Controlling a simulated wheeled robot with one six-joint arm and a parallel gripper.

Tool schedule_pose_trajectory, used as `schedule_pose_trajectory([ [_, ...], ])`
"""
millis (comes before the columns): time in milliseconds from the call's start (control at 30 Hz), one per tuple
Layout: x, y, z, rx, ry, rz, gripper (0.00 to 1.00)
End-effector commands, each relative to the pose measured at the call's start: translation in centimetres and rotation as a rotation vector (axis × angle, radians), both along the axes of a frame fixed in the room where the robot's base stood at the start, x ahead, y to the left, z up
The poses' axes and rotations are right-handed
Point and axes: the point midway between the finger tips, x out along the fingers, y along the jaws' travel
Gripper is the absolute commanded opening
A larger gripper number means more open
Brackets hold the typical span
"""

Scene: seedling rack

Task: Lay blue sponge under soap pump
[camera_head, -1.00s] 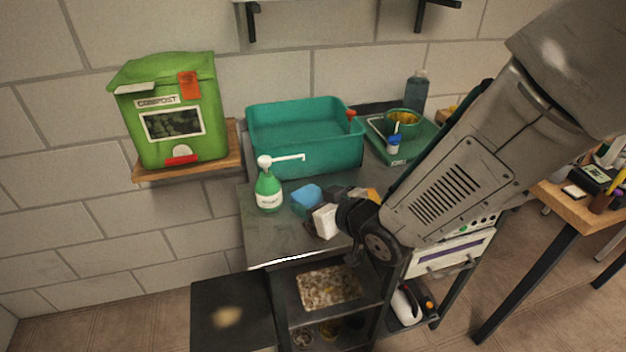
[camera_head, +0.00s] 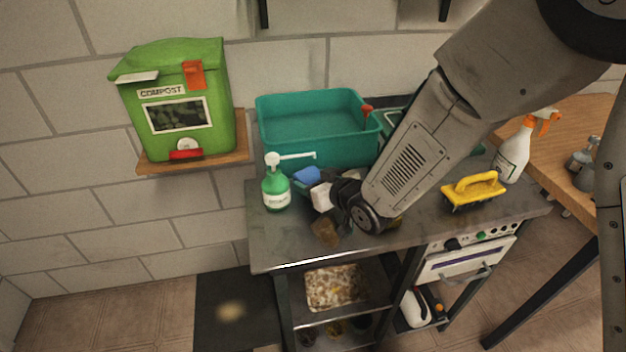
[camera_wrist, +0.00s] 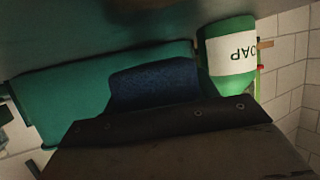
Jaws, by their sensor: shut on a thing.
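The soap pump (camera_head: 277,190) is a green bottle with a white label and white spout. It stands upright near the left edge of the grey worktop, and its labelled bottle also shows upside down in the wrist view (camera_wrist: 229,54). My gripper (camera_head: 322,190) is shut on the blue sponge (camera_head: 307,175), just right of the pump. In the wrist view the sponge (camera_wrist: 155,84) extends beyond a dark finger, close beside the bottle. I cannot tell whether they touch. The sponge's near part is hidden by my gripper.
A teal tub (camera_head: 315,150) stands behind the sponge. A brown lump (camera_head: 325,232) lies on the worktop (camera_head: 285,240) near my gripper. A yellow-handled brush (camera_head: 474,188) and white spray bottle (camera_head: 514,155) are at right. A green compost bin (camera_head: 190,120) sits on a wall shelf.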

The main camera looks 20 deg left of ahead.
Motion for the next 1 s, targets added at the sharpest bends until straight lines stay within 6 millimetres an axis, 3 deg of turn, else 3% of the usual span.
schedule_pose_trajectory([
  [667,-0.3,0.2,-1.5,-0.004,0.005,0.006,0.34],
  [700,-0.4,0.3,-1.6,-0.005,0.005,0.006,0.61],
  [733,-0.4,0.3,-1.6,-0.005,0.006,0.007,0.67],
  [1000,-0.6,0.4,-1.7,-0.007,0.009,0.009,0.67],
])
